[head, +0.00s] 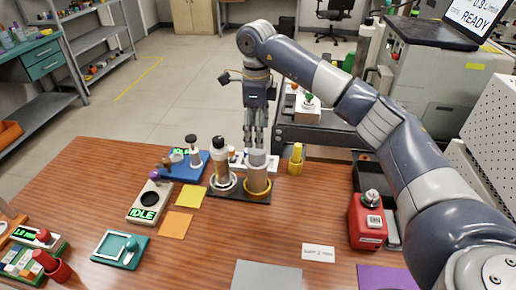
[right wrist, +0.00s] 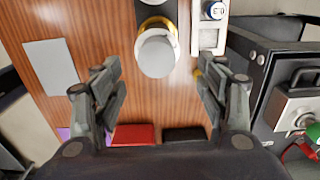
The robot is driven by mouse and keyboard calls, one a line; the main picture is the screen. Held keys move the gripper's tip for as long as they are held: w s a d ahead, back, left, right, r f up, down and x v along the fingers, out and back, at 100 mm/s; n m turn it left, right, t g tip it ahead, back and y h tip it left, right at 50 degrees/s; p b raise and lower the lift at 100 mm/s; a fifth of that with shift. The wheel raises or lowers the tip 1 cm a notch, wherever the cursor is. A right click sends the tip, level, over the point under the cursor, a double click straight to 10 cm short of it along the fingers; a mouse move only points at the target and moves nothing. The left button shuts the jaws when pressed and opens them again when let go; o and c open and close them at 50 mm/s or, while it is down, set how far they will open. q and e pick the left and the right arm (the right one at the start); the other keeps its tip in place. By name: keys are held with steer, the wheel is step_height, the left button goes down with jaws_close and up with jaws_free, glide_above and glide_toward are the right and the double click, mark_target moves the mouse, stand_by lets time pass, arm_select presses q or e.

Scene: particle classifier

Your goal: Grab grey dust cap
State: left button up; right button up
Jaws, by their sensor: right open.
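The grey dust cap (head: 257,158) sits on top of an upright brown cylinder in a yellow ring, on a dark base plate (head: 232,194) on the table. In the right wrist view the cap (right wrist: 156,54) is a pale grey disc, ahead of my fingers and roughly midway between them. My right gripper (head: 254,146) points down just above the cap, and its fingertips partly overlap it in the head view. In the right wrist view my right gripper (right wrist: 158,75) is open with nothing between its pads. My left gripper is not in view.
A similar cylinder (head: 221,160) in a white ring stands close at the left. A small yellow object (head: 296,158) stands at the right. A blue tray (head: 184,168), an IDLE box (head: 149,200) and a red box (head: 367,224) are on the table.

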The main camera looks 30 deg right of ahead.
mark_target(257, 150)
steer(key=shift+s+f, duration=0.1)
steer(key=shift+f, duration=0.85)
step_height(257, 150, down, 5)
steer(key=shift+s+f+p, duration=0.1)
steer(key=shift+s+p, duration=0.05)
steer(key=shift+p, duration=0.55)
steer(key=shift+f, duration=0.2)
steer(key=shift+c, duration=0.6)
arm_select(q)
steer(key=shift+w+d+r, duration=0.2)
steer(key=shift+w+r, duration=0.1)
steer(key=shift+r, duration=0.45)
arm_select(e)
steer(key=c, duration=0.9)
